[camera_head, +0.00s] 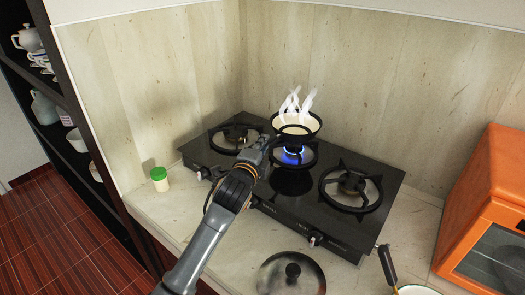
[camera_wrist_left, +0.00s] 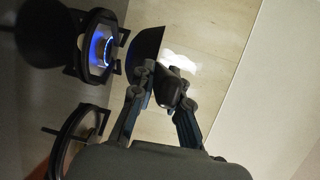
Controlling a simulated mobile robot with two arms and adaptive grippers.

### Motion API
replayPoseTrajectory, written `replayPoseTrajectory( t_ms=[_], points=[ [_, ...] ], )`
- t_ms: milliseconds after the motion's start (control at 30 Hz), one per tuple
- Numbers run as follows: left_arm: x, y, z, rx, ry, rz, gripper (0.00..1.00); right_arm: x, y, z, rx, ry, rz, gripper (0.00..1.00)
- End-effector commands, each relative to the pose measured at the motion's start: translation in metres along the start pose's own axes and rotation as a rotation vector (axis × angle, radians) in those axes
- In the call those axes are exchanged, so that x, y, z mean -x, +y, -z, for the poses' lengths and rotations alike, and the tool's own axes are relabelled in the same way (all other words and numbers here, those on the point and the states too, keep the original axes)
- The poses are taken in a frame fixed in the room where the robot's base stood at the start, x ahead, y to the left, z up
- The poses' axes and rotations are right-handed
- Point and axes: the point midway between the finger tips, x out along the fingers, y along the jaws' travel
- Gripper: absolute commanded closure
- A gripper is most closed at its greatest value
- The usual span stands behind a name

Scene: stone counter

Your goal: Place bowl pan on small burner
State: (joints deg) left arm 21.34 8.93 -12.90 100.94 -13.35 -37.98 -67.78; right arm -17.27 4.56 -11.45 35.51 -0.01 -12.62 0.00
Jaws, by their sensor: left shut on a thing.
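The bowl pan (camera_head: 300,129) is dark outside and pale inside, with white steam rising from it. In the head view it appears just above the small burner (camera_head: 293,157), which burns with a blue flame. My left gripper (camera_head: 267,143) is shut on the pan's handle, at the pan's near left side. In the left wrist view the fingers (camera_wrist_left: 162,88) close around the dark handle, with the pan (camera_wrist_left: 145,50) beyond them. The lit burner (camera_wrist_left: 101,48) is beside the pan there. My right gripper is not in view.
The black stove (camera_head: 270,190) has larger burners at left (camera_head: 235,136) and right (camera_head: 351,186). A green-capped shaker (camera_head: 159,178) stands left. A round lid (camera_head: 291,275) lies in front. An orange oven (camera_head: 490,215) stands right; a wall is close behind.

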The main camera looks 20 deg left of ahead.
Motion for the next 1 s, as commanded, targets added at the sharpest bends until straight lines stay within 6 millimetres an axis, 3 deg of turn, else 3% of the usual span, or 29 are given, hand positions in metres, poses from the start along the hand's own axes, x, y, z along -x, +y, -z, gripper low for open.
replayPoseTrajectory(
  t_ms=[167, 567, 600, 667, 1000],
  points=[
    [0.0, 0.016, 0.002, 0.002, 0.002, 0.003, 1.0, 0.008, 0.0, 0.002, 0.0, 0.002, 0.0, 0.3],
    [-0.001, 0.022, 0.002, 0.001, 0.002, 0.005, 1.0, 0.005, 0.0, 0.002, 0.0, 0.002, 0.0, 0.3],
    [-0.001, 0.025, 0.002, -0.001, 0.001, -0.004, 0.76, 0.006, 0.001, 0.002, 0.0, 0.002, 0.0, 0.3],
    [-0.001, 0.025, 0.002, -0.001, 0.001, -0.004, 0.64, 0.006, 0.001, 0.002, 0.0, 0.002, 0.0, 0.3],
    [-0.001, 0.023, 0.002, -0.001, 0.001, -0.004, 0.62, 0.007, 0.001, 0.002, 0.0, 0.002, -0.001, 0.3]
  ],
)
